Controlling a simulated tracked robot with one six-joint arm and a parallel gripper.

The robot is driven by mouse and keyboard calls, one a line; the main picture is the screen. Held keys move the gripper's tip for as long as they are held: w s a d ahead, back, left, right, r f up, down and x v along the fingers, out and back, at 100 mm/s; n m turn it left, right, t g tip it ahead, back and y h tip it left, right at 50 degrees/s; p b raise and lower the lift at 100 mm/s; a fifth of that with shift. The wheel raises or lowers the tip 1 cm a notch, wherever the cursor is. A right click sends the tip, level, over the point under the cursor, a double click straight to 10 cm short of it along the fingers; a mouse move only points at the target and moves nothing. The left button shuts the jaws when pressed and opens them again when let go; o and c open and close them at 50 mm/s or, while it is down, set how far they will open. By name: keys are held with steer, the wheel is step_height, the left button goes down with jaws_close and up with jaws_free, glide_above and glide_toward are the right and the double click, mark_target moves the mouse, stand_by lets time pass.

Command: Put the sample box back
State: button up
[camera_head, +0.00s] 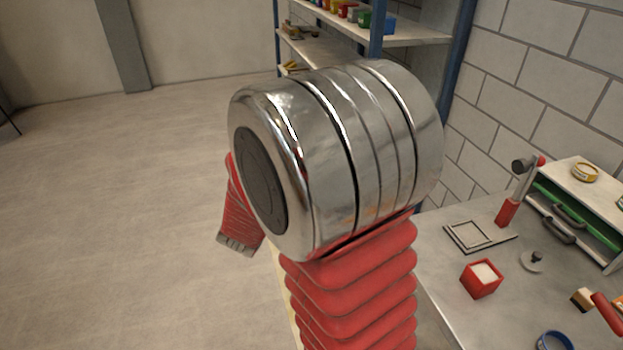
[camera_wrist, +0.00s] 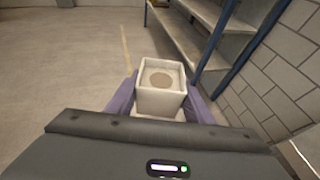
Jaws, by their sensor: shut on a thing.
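The sample box is most likely the white, open-topped box (camera_wrist: 163,98) in the wrist view, with a round beige patch inside. My gripper (camera_wrist: 161,88) has its purple fingers on either side of this box and is shut on it. The box looks upright and is held out over the pale floor, in front of a shelf rack. In the head view my own arm blocks the middle, and neither the gripper nor the held box shows.
A shelf rack (camera_head: 401,36) with blue posts carries several small coloured boxes at the back. At right, a metal table (camera_head: 446,285) holds a red box (camera_head: 481,279) with white content, a square frame (camera_head: 470,235) and a blue ring (camera_head: 553,341). The floor at left is clear.

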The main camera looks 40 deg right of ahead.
steer(key=w+a+f+n+t+y, duration=0.1)
steer(key=a+n+y, duration=0.1)
steer(key=a, duration=0.8)
steer(key=w+a+f+n+t+y, duration=0.1)
steer(key=w+a+n+t+y, duration=0.1)
steer(key=a, duration=0.8)
steer(key=shift+a+f+n+y, duration=0.25)
steer(key=shift+a+n+y, duration=0.05)
steer(key=shift+n+y, duration=0.3)
steer(key=shift+d, duration=0.1)
